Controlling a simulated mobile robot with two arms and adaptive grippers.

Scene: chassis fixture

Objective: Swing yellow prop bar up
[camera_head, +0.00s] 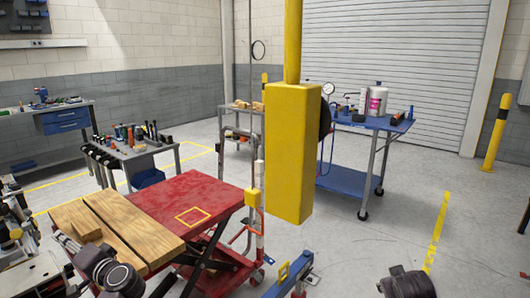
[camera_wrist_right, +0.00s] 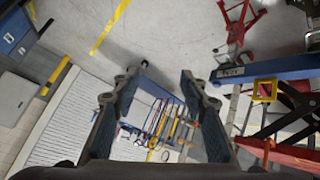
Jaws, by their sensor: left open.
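A small yellow frame (camera_head: 283,272) stands on a blue beam (camera_head: 290,277) at the bottom of the head view. A similar yellow piece (camera_wrist_right: 265,90) shows beside the blue beam (camera_wrist_right: 262,70) in the right wrist view. I cannot tell whether it is the prop bar. A yellow post with a large yellow block (camera_head: 292,155) fills the middle of the head view. My left gripper (camera_head: 112,275) is open, dark and low at the left, by the wooden boards, apart from these yellow parts. My right gripper (camera_wrist_right: 163,75) is open and empty, with its fingers spread.
A red lift table (camera_head: 180,198) carries wooden boards (camera_head: 113,225) at the left. A blue cart (camera_head: 348,180) with bottles and tools stands behind the yellow block. A tool trolley (camera_head: 133,155) is at the back left. Open floor lies to the right, by a yellow bollard (camera_head: 497,132).

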